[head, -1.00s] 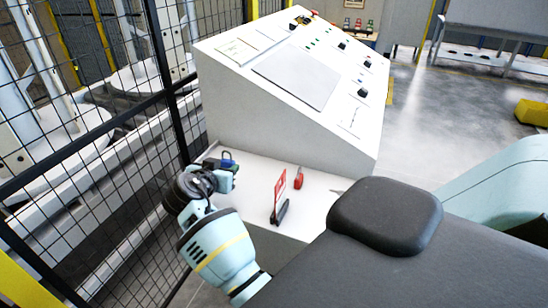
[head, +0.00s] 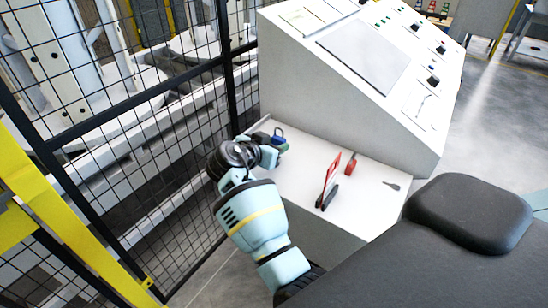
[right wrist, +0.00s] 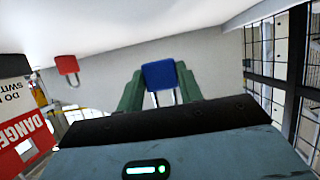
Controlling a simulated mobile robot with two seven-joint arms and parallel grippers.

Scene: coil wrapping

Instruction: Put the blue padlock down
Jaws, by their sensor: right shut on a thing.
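The blue padlock (head: 278,131) is between the fingers of my right gripper (head: 276,146), over the left back part of the console's white ledge (head: 298,190). In the right wrist view the blue padlock (right wrist: 159,75) sits between the two green fingers of the gripper (right wrist: 160,88), its metal shackle pointing down in the picture. The right gripper is shut on it. I cannot tell whether the padlock touches the ledge. My left gripper is not in view.
A red padlock (head: 350,164), a red tag (head: 331,174), a black clamp-like item (head: 327,197) and a small grey item (head: 391,184) lie on the ledge to the right. The sloped console (head: 330,95) rises behind. A black mesh fence (head: 150,110) stands left.

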